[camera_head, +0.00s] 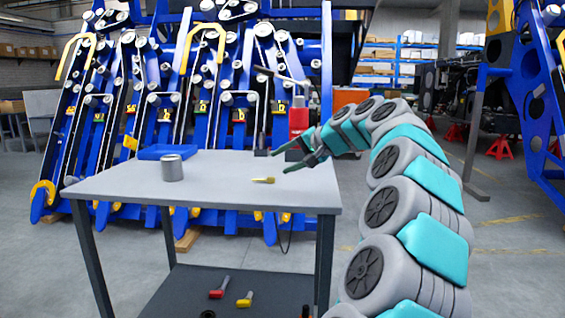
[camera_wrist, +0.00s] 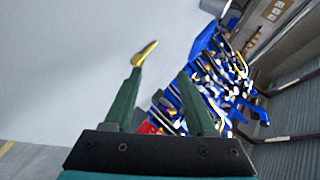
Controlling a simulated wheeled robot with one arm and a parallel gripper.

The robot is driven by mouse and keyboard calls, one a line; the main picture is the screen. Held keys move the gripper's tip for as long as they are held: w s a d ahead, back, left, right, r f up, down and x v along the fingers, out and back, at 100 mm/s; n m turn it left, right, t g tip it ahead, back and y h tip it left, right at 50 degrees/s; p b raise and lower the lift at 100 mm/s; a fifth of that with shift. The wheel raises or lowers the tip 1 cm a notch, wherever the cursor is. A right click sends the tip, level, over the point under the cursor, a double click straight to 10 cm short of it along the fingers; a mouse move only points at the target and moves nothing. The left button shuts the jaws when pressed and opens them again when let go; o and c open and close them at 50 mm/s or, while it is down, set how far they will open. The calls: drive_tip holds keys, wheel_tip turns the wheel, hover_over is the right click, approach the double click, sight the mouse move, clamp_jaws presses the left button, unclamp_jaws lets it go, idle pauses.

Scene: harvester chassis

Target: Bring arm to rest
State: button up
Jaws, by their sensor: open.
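My arm (camera_head: 405,190) rises from the lower right of the head view and arches over to the left. My gripper (camera_head: 279,161) is at its end, above the right part of the grey table (camera_head: 225,192). Its two dark green fingers are spread apart, with nothing between them. It also shows in the wrist view (camera_wrist: 161,72), open and empty. A small yellow object (camera_head: 263,180) lies on the table below and left of the gripper. In the wrist view the yellow object (camera_wrist: 145,53) appears just beyond the left fingertip, apparently apart from it.
A grey cylinder (camera_head: 172,168) and a blue tray (camera_head: 168,152) stand on the table's left part. A red bottle-like object (camera_head: 299,118) is behind the gripper. Red and yellow tools (camera_head: 219,288) lie on the lower shelf. Blue machine frames stand behind; floor at right is open.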

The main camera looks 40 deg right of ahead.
idle(0.4)
drive_tip(key=s+a+f+n+g+y, duration=0.1)
drive_tip(key=a+f+n+g, duration=0.15)
drive_tip(key=a, duration=0.85)
drive_tip(key=s+a+f+n+g+y+p, duration=0.15)
drive_tip(key=a+f, duration=0.25)
drive_tip(key=a, duration=0.6)
drive_tip(key=s+a+f+n+g+y, duration=0.1)
drive_tip(key=a+f+n+g, duration=0.25)
drive_tip(key=a, duration=0.75)
drive_tip(key=s+a+f+n+g+h, duration=0.2)
drive_tip(key=s+a+f+n+g, duration=0.1)
drive_tip(key=s+a+f, duration=0.7)
drive_tip(key=s+f+n+g+h, duration=0.1)
drive_tip(key=s+f, duration=0.3)
drive_tip(key=s, duration=0.6)
drive_tip(key=s+d+f+n+g+h, duration=0.1)
drive_tip(key=s+f, duration=0.3)
drive_tip(key=s, duration=0.5)
drive_tip(key=shift+s+d+n+g+h+p, duration=0.2)
drive_tip(key=shift+s+n+g+h+p, duration=0.2)
drive_tip(key=shift+g, duration=0.35)
drive_tip(key=shift+f, duration=0.1)
drive_tip(key=shift+c, duration=0.5)
drive_tip(key=shift+w+a, duration=0.1)
